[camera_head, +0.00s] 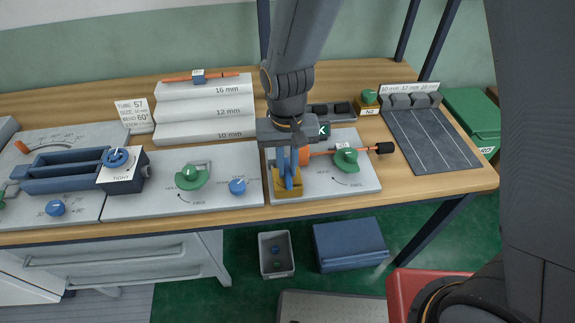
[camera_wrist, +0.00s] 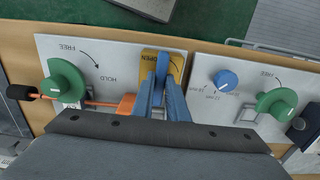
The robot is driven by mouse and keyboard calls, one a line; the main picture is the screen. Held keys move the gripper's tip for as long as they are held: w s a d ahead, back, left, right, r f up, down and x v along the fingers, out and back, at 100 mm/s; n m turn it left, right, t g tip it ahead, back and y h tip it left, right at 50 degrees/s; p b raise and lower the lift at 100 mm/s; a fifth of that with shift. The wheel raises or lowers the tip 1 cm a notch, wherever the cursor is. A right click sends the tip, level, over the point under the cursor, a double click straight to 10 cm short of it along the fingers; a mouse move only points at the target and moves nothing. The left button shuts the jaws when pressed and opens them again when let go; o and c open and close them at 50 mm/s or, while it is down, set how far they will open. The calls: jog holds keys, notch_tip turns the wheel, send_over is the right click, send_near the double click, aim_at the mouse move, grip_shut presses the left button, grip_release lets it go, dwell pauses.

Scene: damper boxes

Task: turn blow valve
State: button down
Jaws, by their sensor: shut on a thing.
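The blow valve has a yellow base (camera_head: 280,191) on the right grey panel of the bench, near its front edge. In the wrist view the yellow base (camera_wrist: 178,66) carries the word OPEN and a blue handle (camera_wrist: 162,64) standing up from it. My gripper (camera_head: 289,184) points down over the yellow base. In the wrist view my gripper's blue fingers (camera_wrist: 164,98) are closed around the near part of the blue handle, which they partly hide. In the head view the handle is hard to tell from the fingers.
A green HOLD/FREE knob (camera_head: 346,160) with an orange rod ending in a black tip (camera_head: 385,148) sits right of my gripper. Another green knob (camera_head: 190,177) and a blue knob (camera_head: 237,187) are on the panel to the left. A grey stepped block (camera_head: 205,110) stands behind.

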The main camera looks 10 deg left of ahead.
aim_at(288, 170)
jog(key=c, duration=1.7)
grip_release()
jog(key=shift+c, duration=0.2)
jog(key=shift+r, duration=0.15)
jog(key=shift+r+b, duration=0.75)
jog(key=shift+r, duration=3.05)
jog(key=shift+d, duration=0.1)
jog(key=s+d+r+m+t, duration=0.1)
jog(key=s+d+m, duration=0.1)
jog(key=d, duration=2.2)
jog(key=shift+s+m, duration=0.3)
jog(key=shift+s, duration=0.05)
